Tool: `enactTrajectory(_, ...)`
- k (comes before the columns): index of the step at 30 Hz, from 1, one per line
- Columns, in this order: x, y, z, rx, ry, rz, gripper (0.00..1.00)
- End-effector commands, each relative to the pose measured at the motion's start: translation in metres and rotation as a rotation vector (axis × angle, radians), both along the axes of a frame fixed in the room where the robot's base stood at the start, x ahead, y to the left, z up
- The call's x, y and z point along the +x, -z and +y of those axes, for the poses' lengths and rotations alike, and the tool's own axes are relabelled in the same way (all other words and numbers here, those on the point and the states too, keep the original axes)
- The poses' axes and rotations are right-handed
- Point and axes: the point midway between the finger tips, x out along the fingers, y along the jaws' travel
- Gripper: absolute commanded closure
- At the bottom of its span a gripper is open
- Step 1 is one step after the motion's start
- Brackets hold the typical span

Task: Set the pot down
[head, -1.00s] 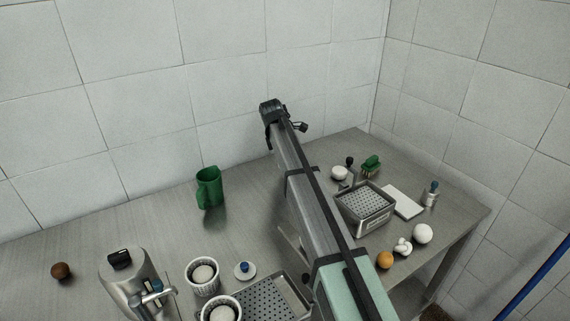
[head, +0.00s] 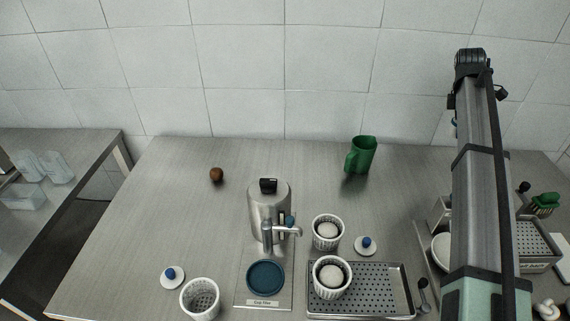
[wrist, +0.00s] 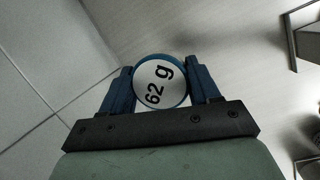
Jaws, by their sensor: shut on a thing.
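My gripper (wrist: 160,70) is shut in the wrist view, its two blue fingers on either side of a round thing, which I take as the pot (wrist: 160,92). It shows a round white face marked "62 g" and a blue rim; the rest of it is hidden behind this face. It lies between the fingers, close in front of the dark gripper bar. In the head view my arm stands at the right, and neither the gripper nor the held pot can be made out clearly.
A metal dispenser (head: 256,214) with a round blue pad (head: 265,276) stands mid-table. White perforated baskets stand nearby (head: 199,302), two holding white contents. A perforated tray (head: 388,292) lies at the front, a green jug (head: 361,156) behind. The table's left rear is mostly clear.

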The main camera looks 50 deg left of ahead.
Motion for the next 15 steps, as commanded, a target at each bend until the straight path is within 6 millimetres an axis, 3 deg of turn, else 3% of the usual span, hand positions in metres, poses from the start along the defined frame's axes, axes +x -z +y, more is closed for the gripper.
enactTrajectory(1, 0.001, -0.011, 0.001, 0.001, 0.000, -0.003, 0.70)
enactTrajectory(8, -0.026, -0.006, 0.045, 0.002, -0.108, 0.003, 0.70)
enactTrajectory(15, -0.070, -0.005, 0.113, 0.004, -0.279, 0.007, 0.70)
